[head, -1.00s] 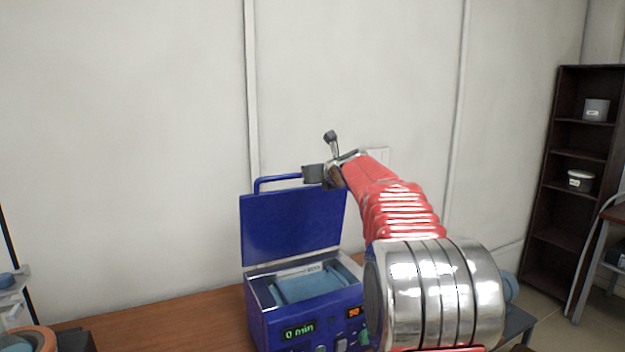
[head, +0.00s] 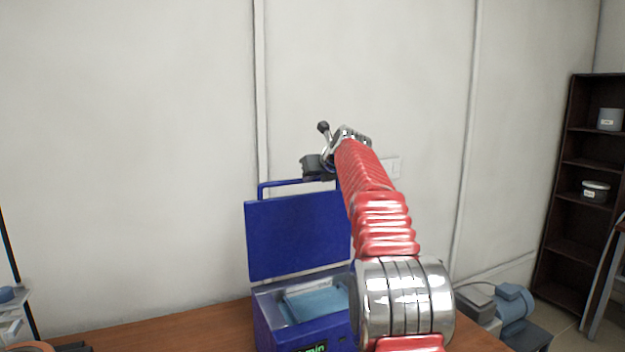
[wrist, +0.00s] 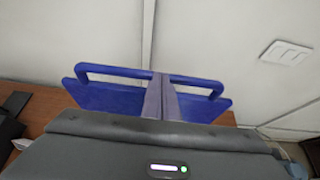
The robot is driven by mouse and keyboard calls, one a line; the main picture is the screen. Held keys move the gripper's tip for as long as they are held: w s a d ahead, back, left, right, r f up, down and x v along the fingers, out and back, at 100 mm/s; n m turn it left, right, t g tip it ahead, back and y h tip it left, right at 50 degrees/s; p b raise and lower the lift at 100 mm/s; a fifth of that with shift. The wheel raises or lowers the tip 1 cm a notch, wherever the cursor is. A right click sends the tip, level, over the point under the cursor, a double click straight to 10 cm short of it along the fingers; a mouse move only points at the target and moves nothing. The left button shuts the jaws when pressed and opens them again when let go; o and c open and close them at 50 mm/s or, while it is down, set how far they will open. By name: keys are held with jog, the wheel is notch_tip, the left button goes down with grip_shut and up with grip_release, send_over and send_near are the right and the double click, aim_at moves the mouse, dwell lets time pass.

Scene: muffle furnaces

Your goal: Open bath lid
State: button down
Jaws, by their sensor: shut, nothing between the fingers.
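The blue bath (head: 262,325) stands on the wooden table, and pale blue shows inside its open top. Its blue lid (head: 295,238) stands upright at the back, raised off the bath. The lid's handle (head: 275,187) runs along its top edge, and it also shows in the wrist view (wrist: 112,70). My gripper (head: 308,166) is at the right part of the handle, in front of or just above it. In the wrist view my gripper's fingers (wrist: 161,92) are together with nothing between them and hide the middle of the handle. I cannot tell whether they touch it.
A grey-blue pump-like machine (head: 513,308) stands to the right. A dark shelf (head: 575,200) is at the far right. The wall with a white switch plate (wrist: 286,52) is close behind the lid.

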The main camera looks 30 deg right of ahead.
jog(key=shift+w+g, duration=0.3)
jog(key=shift+w, duration=0.35)
jog(key=shift+s+r, duration=0.1)
jog(key=v, duration=1.3)
jog(key=shift+s, duration=0.25)
jog(key=shift+r, duration=0.1)
dwell(0.5)
